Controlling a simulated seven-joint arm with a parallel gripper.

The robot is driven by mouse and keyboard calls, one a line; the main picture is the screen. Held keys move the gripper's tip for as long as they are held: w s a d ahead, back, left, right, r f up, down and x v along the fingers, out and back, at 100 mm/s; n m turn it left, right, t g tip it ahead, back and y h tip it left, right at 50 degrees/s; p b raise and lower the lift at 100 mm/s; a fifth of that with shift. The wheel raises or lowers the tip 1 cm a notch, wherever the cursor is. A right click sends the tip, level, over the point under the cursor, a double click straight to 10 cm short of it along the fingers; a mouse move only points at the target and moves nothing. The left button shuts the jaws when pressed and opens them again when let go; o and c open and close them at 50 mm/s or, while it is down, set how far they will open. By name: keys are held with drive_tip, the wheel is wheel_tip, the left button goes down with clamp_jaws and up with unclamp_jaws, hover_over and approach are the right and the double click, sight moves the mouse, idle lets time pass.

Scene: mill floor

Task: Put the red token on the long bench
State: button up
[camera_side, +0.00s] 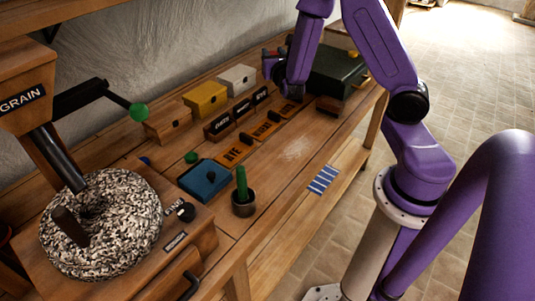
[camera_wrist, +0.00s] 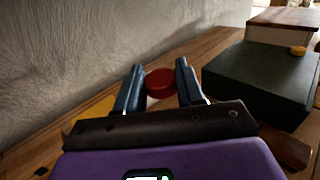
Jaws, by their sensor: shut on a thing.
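The red token (camera_wrist: 160,84) is a small round disc in the wrist view. It sits between the two dark blue fingers of my gripper (camera_wrist: 159,73), which are shut on it. In the side view my gripper (camera_side: 275,60) is at the back of the bench, just left of the dark green box, and the token there is too small to make out surely. The long bench (camera_side: 292,150) is the wooden work surface along the wall. Its bare wood shows beyond the fingers in the wrist view (camera_wrist: 212,43). I cannot tell the token's exact height above it.
The dark green box (camera_wrist: 258,78) stands close right of my gripper, with a yellow disc (camera_wrist: 298,50) on it. Yellow (camera_side: 205,98) and white (camera_side: 237,78) boxes, labelled blocks, a blue box (camera_side: 205,180) and a cup (camera_side: 243,203) stand nearer. A millstone (camera_side: 100,225) is front left.

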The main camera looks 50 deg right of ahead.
drive_tip(key=s+a+r+n+t+y, duration=0.1)
drive_tip(key=s+a+n+t+y, duration=0.15)
drive_tip(key=a, duration=0.55)
drive_tip(key=s+a+n+t+y, duration=0.15)
drive_tip(key=a+y, duration=0.25)
drive_tip(key=a, duration=0.5)
drive_tip(key=m+g+h, duration=1.1)
drive_tip(key=g+h, duration=0.1)
drive_tip(key=g, duration=0.1)
hover_over(332, 73)
wheel_tip(332, 73, down, 3)
drive_tip(key=shift+s+a, duration=0.1)
drive_tip(key=shift+s, duration=0.05)
drive_tip(key=shift+f, duration=0.1)
drive_tip(key=shift+f, duration=4.7)
drive_tip(key=shift+f, duration=0.1)
